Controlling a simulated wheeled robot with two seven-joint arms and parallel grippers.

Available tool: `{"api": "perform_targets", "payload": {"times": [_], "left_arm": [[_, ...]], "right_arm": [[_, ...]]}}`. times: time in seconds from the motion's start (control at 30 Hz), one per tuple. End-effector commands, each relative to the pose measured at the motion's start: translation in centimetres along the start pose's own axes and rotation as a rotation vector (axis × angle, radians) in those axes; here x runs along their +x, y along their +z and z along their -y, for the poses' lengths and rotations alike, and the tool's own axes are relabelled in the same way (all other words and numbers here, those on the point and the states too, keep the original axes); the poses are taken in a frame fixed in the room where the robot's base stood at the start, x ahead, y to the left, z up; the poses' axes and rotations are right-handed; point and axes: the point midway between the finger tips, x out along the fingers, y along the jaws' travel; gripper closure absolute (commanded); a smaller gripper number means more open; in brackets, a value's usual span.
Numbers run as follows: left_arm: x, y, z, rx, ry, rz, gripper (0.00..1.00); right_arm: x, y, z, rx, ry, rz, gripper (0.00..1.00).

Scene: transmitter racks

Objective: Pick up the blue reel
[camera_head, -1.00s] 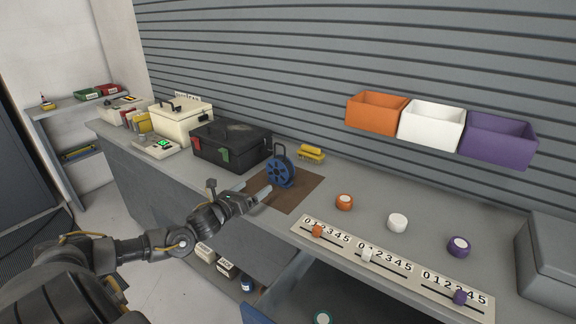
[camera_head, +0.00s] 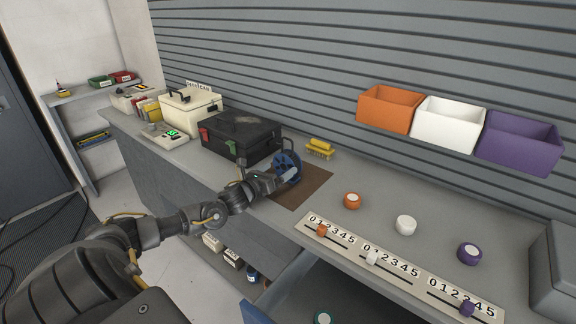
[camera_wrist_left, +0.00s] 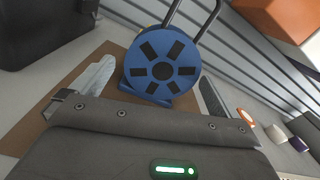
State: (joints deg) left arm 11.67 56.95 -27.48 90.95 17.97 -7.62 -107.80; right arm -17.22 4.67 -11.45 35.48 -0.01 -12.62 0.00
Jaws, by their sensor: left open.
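The blue reel (camera_head: 288,168) stands upright on a brown mat (camera_head: 314,184) on the counter, with its dark handle on top. In the left wrist view the reel (camera_wrist_left: 163,62) shows its round face with dark slots, between the two fingers and just beyond the gripper body. My left gripper (camera_head: 284,174) is open at the reel, one finger to each side of it. In the left wrist view the gripper (camera_wrist_left: 152,92) shows a pale left finger and a dark right finger, both apart from the reel as far as I can tell. My right gripper is not in view.
A black case (camera_head: 240,137) stands close left of the reel. A yellow object (camera_head: 320,148) lies behind it. Orange, white and purple knobs and a numbered slider panel (camera_head: 400,268) are to the right. Below, a drawer (camera_head: 290,290) stands open.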

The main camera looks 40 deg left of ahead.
Motion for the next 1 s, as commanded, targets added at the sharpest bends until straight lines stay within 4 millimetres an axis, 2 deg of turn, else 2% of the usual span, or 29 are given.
{"api": "perform_targets", "payload": {"times": [0.17, 0.37, 0.5, 0.77, 0.87, 1.0], "left_arm": [[0.5, 0.0, 0.1, 0.0, 0.0, 0.0, 0.0], [3.5, -0.3, 0.6, -0.002, -0.001, 0.002, 0.0], [5.0, -0.5, 0.4, -0.001, 0.0, 0.001, 0.0], [5.3, -0.7, 0.4, 0.0, -0.001, -0.001, 0.0], [5.3, -0.7, 0.4, 0.0, -0.002, -0.001, 0.09], [5.3, -0.7, 0.4, 0.001, -0.001, -0.001, 0.28]], "right_arm": [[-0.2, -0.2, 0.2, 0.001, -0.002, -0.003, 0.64], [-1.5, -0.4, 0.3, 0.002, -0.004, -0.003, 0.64], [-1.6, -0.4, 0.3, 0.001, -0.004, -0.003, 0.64], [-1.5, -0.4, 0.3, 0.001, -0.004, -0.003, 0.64], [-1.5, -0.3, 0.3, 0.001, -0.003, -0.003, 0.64], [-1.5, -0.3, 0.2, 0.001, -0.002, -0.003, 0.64]]}}
